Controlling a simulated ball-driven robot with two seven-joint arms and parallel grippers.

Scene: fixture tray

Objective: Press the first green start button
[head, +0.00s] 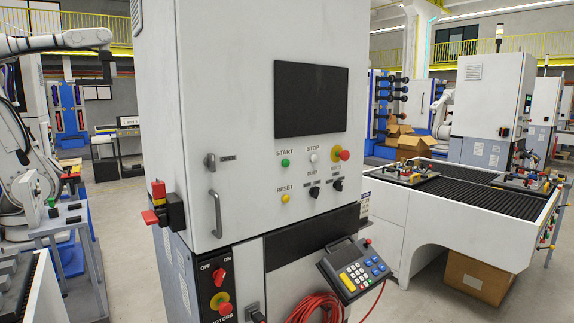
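A green button (285,163) sits under the label START on the front panel of a tall light-grey control cabinet (210,100). A white button (313,157) under the label STOP and a red knob on a yellow base (342,155) are to its right. A yellow button (285,198) next to the label RESET is below it. Two black rotary switches (314,192) are to the right of the yellow button. Neither of my grippers is in view, and nothing covers the green button.
A keypad pendant (354,270) juts out below the panel, with a coiled red cable (318,306) beside it. A door handle (215,213) and a red-and-black switch (160,205) stick out on the left. A long white fixture table (425,215) stands at the right.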

